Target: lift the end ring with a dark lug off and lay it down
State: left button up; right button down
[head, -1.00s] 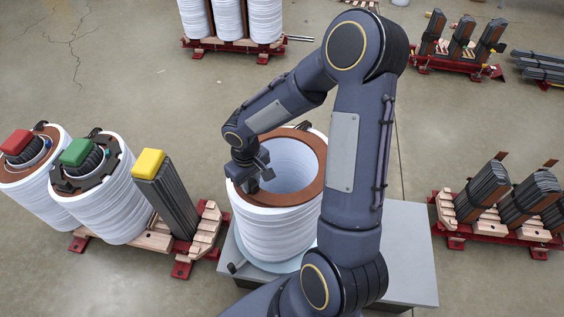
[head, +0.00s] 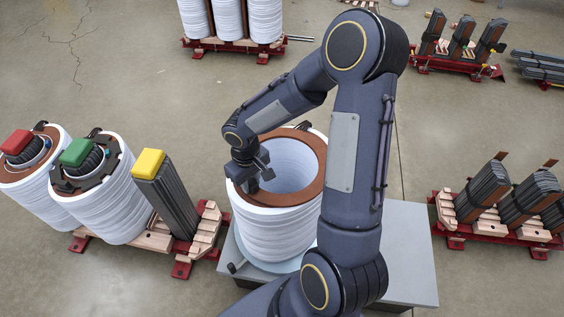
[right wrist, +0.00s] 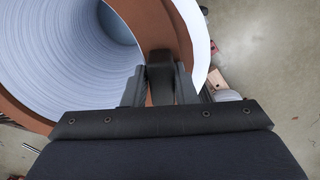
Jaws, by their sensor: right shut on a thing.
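The brown end ring (head: 313,165) lies on top of a white ribbed hollow coil (head: 275,235), and I see no gap between them. It also shows in the right wrist view (right wrist: 166,22). My right gripper (head: 257,182) is at the ring's left side, over the rim. In the right wrist view it (right wrist: 160,85) is shut on the ring's dark lug (right wrist: 160,68), with a finger on each side. Another dark piece (head: 304,126) shows at the ring's far edge. My right arm hides part of the coil's right side. My left gripper is not in view.
The coil stands on a grey platform (head: 410,250), bare at its right. At left stand two coils with red (head: 17,142) and green (head: 76,152) caps and a yellow-topped dark core (head: 149,163). Dark cores on a red frame (head: 500,240) stand right.

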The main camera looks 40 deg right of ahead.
jog(key=shift+r, duration=0.1)
jog(key=shift+r+p, duration=1.8)
jog(key=shift+r, duration=0.65)
jog(key=shift+r+p, duration=1.9)
jog(key=shift+r, duration=0.6)
jog(key=shift+f, duration=0.1)
